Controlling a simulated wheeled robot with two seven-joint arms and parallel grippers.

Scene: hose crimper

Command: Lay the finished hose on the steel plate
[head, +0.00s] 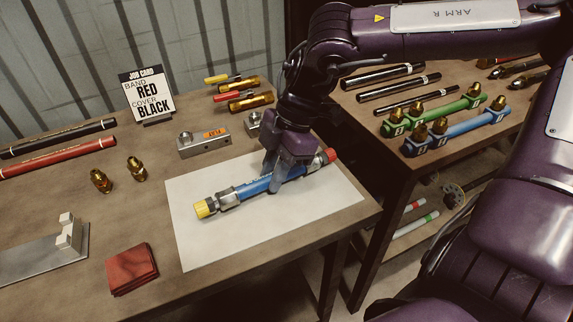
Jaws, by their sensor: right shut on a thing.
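The finished hose (255,188) is blue, with metal end fittings, a yellow cap at its left end and a red cap at its right end. My left gripper is not in view.
Left of the plate are a red folded cloth (132,269), two brass fittings (101,181) and a grey metal fixture (40,262). A grey block (204,142) stands behind the plate. A job card (147,96) stands at the back. A second table (373,132) with hoses is at right.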

